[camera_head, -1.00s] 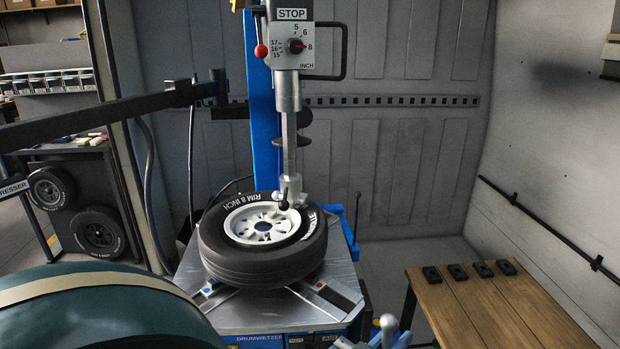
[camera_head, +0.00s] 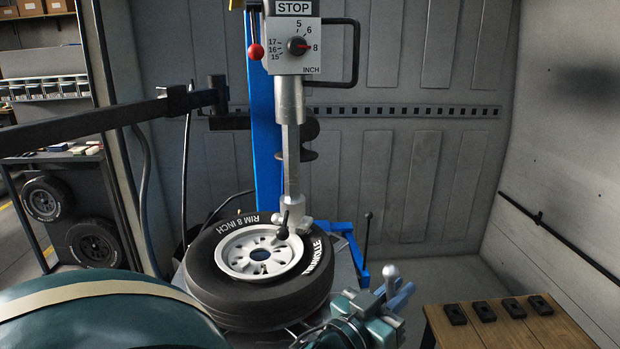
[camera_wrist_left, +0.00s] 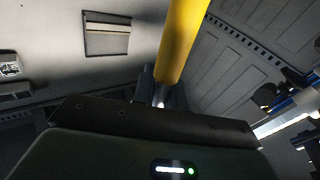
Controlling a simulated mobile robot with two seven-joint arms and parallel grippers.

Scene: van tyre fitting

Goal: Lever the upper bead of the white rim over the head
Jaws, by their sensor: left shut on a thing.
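The white rim (camera_head: 260,252) sits inside a black tyre (camera_head: 215,290) on the fitting machine. The tyre's white lettering faces up. The mounting head (camera_head: 291,212) on its steel post stands at the rim's far right edge. I cannot tell how the upper bead lies at the head. My left gripper (camera_head: 386,292) is right of and nearer than the tyre, apart from it. It is shut on a lever, whose rounded silver end (camera_head: 391,271) sticks up. In the left wrist view the lever's yellow handle (camera_wrist_left: 184,42) and metal shaft rise from between the fingers. My right gripper is not in view.
A control box (camera_head: 292,46) marked STOP tops the post. A blue column (camera_head: 266,130) stands behind. A dark horizontal arm (camera_head: 100,125) reaches in from the left. A wooden table (camera_head: 500,328) with several black blocks is at lower right. Two tyres hang at left.

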